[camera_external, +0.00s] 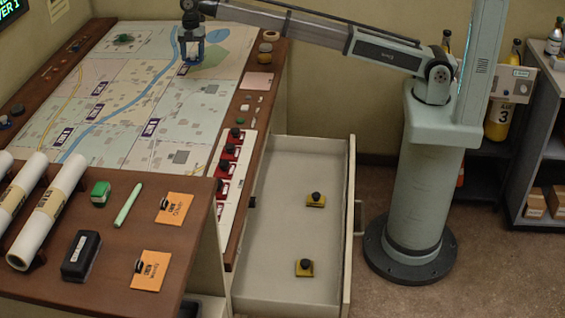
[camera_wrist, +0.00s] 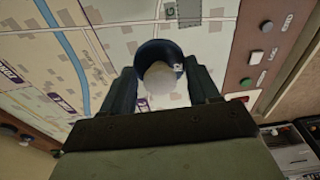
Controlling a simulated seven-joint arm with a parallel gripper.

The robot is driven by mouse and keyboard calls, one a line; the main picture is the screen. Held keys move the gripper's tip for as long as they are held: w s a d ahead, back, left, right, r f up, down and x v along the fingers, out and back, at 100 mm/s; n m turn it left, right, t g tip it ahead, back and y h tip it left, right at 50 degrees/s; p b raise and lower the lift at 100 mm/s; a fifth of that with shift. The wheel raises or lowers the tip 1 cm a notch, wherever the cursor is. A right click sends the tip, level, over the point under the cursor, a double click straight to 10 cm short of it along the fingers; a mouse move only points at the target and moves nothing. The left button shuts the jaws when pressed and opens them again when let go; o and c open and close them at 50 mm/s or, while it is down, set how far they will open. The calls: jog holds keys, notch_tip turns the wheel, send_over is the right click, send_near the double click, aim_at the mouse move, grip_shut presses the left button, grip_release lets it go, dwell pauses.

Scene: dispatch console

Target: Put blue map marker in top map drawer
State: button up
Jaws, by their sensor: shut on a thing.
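My gripper (camera_external: 191,52) is over the far part of the map (camera_external: 115,100), at the end of my outstretched arm. In the wrist view its two dark fingers (camera_wrist: 163,88) are closed on either side of a dark blue round piece with a pale middle, the blue map marker (camera_wrist: 150,48). Map print fills the area around the marker; I cannot tell whether it touches the map. An open drawer (camera_external: 285,150) extends from the console's right side. Two yellow-based markers with black knobs (camera_external: 316,200) (camera_external: 304,267) lie in it.
A green marker (camera_external: 124,39) sits on the map's far left. Red switches (camera_external: 229,152) line the console's right edge beside the drawer. Paper rolls (camera_external: 48,215), a black box (camera_external: 82,255) and orange cards (camera_external: 174,208) lie in front. Much of the drawer floor is clear.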

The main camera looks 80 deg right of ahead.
notch_tip(320, 180, up, 3)
jog(key=shift+a+f, duration=0.1)
jog(key=shift+a, duration=0.05)
jog(key=s+a+n, duration=0.3)
jog(key=s+a, duration=0.2)
jog(key=a, duration=0.3)
jog(key=s+a+n, duration=0.2)
jog(key=s+a, duration=0.3)
jog(key=a, duration=0.3)
jog(key=n+g+h, duration=0.1)
jog(key=n+h, duration=0.1)
jog(key=n, duration=1.3)
send_over(307, 236)
jog(key=shift+m, duration=0.3)
jog(key=shift+w+f, duration=0.15)
jog(key=shift+f, duration=20.95)
jog(key=shift+f, duration=0.1)
